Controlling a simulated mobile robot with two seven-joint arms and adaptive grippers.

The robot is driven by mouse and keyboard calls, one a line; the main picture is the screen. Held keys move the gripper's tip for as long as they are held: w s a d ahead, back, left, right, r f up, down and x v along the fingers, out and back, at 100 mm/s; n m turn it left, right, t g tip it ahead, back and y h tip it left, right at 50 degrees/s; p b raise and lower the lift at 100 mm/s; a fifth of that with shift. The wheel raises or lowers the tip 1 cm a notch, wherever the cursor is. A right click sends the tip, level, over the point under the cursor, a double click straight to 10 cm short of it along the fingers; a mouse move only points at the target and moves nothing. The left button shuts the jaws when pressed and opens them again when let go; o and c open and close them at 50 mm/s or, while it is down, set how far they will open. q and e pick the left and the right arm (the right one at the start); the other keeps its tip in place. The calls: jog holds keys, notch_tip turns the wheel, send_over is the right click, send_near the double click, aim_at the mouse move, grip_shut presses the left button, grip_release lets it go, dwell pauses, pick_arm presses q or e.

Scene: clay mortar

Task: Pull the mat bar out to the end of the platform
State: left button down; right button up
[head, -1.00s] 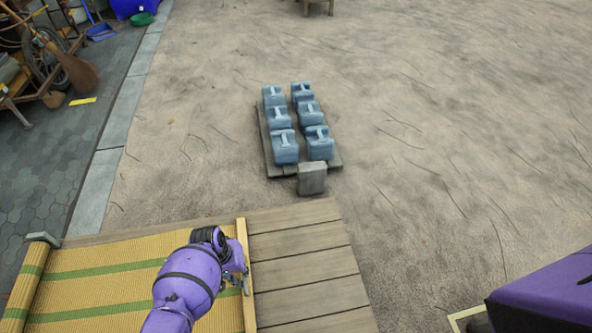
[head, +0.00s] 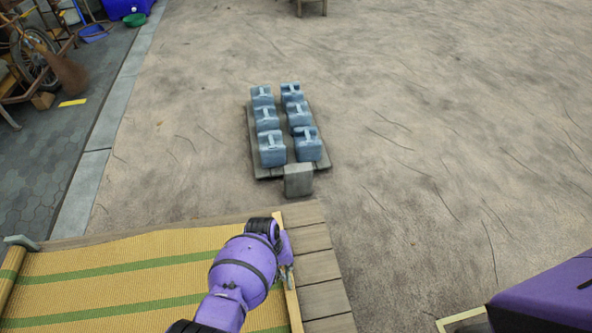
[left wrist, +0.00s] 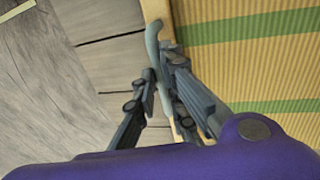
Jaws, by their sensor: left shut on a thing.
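The mat bar (head: 288,268) is a pale wooden strip along the right edge of a yellow woven mat with green stripes (head: 120,281). The mat lies unrolled on the plank platform (head: 318,268), with a strip of bare planks between the bar and the platform's right end. My left gripper (head: 286,274) is at the bar, its fingers partly hidden by my arm. In the left wrist view, the gripper (left wrist: 158,108) is shut around a grey-blue handle (left wrist: 154,55) beside the bar (left wrist: 165,14). My right gripper is not in view.
Several blue canisters (head: 272,149) stand on a pallet (head: 257,172) beyond the platform, with a grey block (head: 298,180) in front. A grey bracket (head: 21,241) is at the platform's left. Open sandy ground lies to the right.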

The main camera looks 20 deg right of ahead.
pick_arm(q)
jog(key=shift+s+d, duration=0.2)
jog(key=shift+d, duration=0.3)
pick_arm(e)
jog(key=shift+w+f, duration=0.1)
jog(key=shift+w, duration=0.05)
pick_arm(q)
jog(key=shift+d, duration=0.1)
jog(key=c, duration=1.8)
grip_release()
jog(key=shift+c, duration=0.2)
jog(key=shift+w, duration=0.1)
notch_tip(320, 180, up, 12)
jog(key=a, duration=0.2)
jog(key=shift+w+a, duration=0.15)
jog(key=shift+a, duration=0.05)
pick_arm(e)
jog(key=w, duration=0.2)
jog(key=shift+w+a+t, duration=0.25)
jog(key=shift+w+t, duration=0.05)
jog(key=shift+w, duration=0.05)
pick_arm(q)
jog(key=shift+f, duration=0.15)
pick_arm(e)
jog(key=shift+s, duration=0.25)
